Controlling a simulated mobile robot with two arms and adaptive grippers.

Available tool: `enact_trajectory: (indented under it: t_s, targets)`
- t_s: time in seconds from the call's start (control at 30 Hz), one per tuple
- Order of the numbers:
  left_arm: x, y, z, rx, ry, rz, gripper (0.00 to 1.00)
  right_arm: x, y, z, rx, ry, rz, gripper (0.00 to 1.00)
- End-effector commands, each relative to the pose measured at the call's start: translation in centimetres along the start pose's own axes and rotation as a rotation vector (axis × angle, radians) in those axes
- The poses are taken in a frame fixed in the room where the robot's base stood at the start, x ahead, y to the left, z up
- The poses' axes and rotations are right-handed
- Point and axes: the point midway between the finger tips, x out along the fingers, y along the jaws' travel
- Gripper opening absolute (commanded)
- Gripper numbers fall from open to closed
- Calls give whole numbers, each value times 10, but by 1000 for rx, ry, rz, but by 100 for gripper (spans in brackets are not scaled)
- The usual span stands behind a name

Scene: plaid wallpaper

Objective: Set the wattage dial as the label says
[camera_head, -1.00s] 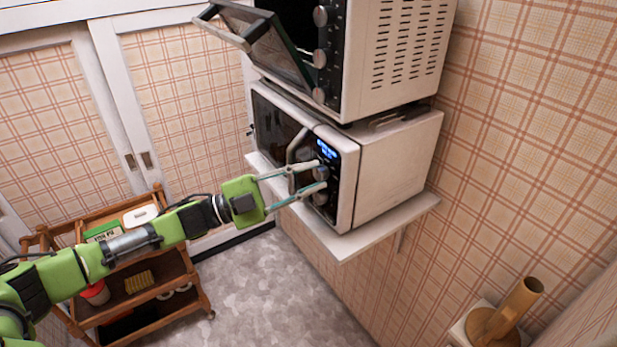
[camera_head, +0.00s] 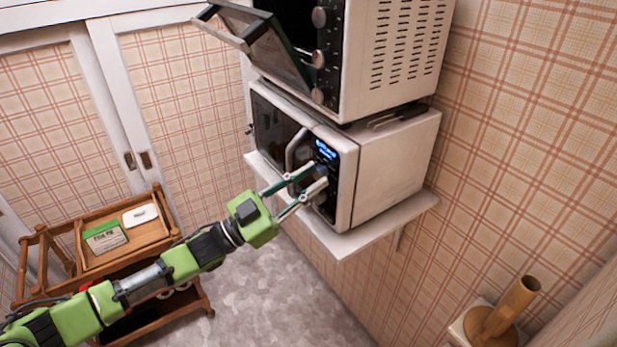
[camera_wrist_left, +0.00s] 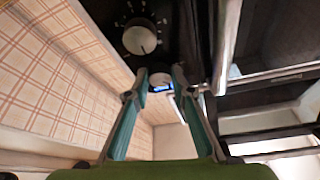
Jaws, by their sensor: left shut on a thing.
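The white microwave (camera_head: 392,165) stands on a wall shelf, its dark control panel facing left with a lit blue display (camera_head: 325,148). My left gripper (camera_head: 322,176) is at the panel just under the display, shut on the upper dial. In the left wrist view this dial (camera_wrist_left: 160,77) sits between the fingertips, the blue display close behind it. Another dial (camera_wrist_left: 139,37) with printed marks around it is nearby, outside the fingers. A green and white box (camera_head: 105,237) with lettering lies on the cart; its text is too small to read. My right gripper is not in view.
A toaster oven (camera_head: 395,50) with its door (camera_head: 272,50) hanging open stands above the microwave. The microwave's door handle (camera_head: 292,150) is close beside my fingers. A wooden cart (camera_head: 155,235) stands lower left, a white item (camera_head: 140,215) on its top.

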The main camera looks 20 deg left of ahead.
Motion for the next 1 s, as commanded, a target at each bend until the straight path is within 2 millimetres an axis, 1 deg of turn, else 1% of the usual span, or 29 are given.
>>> enact_trajectory:
  t_s: [0.2,0.6,0.63,0.7,1.0]
  targets:
    - [0,0,0,-39,-1,-17,1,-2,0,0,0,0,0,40]
    - [0,0,0,-45,0,-19,1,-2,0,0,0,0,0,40]
    - [0,0,0,-45,0,-19,25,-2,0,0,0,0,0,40]
    - [0,0,0,-44,0,-19,39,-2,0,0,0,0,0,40]
    - [0,0,0,-44,0,-19,39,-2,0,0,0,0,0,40]
